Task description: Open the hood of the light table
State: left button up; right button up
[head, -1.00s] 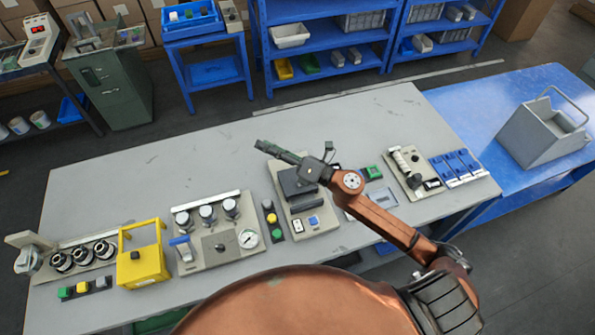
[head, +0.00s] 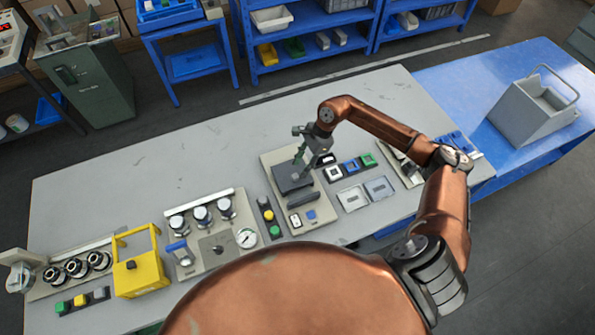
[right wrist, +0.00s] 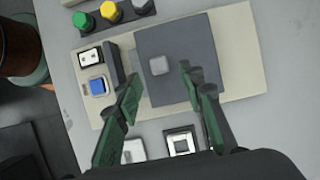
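The light table (head: 270,165) is a beige base on the grey workbench, with a dark grey flat hood (head: 287,184) on it. The hood lies flat and looks closed. In the right wrist view the hood (right wrist: 190,35) carries a small light grey knob (right wrist: 158,65). A dark bar (right wrist: 111,62) lies beside the hood, near a white switch and a blue button. My right gripper (head: 299,162) is above the hood, pointing down. Its green fingers (right wrist: 160,75) are apart, one on either side of the knob's line, holding nothing. Contact with the knob cannot be told. My left gripper is out of view.
Right of the light table are small buttons (head: 350,166) and two grey plates (head: 380,188). Left are a coloured button strip (head: 269,216), a gauge panel (head: 215,247) and a yellow box (head: 138,275). The bench behind is clear.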

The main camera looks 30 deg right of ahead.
aim_at(296, 175)
jog(key=shift+x, duration=2.05)
jog(key=shift+c, duration=0.4)
grip_shut()
